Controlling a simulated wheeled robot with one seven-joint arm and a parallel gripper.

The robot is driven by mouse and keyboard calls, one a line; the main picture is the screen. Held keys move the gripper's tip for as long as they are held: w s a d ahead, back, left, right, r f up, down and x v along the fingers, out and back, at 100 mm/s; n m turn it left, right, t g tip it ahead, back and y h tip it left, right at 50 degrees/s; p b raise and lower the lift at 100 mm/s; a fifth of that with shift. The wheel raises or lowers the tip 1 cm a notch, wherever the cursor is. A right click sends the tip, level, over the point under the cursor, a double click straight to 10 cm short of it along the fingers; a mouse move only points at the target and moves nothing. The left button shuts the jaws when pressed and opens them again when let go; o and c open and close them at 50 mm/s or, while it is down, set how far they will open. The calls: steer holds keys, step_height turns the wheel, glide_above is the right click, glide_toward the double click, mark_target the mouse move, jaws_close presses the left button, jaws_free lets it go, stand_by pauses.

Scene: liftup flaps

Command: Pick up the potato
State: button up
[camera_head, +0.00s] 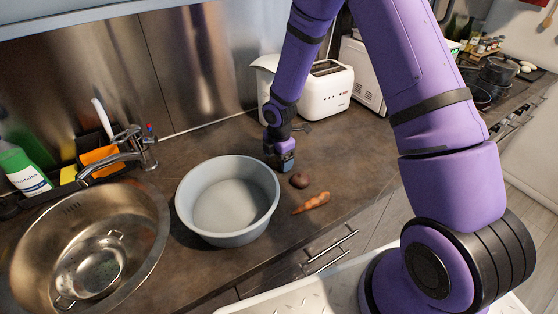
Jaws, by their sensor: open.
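The potato (299,180) is a small brown lump on the dark countertop, right of the grey basin. An orange carrot-like root (311,203) lies just in front of it. My gripper (286,164) is open, low over the counter, just behind and slightly left of the potato. I see no object between its fingers. The fingertips are small in this view, and I cannot tell whether they touch the counter or the potato.
A round grey basin (185,206) stands left of my gripper. Further left is a metal sink (158,232) with a colander (92,268) inside and a faucet (147,150). A white toaster (327,92) stands behind. Bare counter lies right of the potato.

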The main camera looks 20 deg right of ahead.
steer(key=shift+f, duration=0.15)
steer(key=c, duration=1.1)
steer(key=shift+o, duration=0.2)
step_height(320, 180, up, 10)
steer(key=shift+r, duration=0.1)
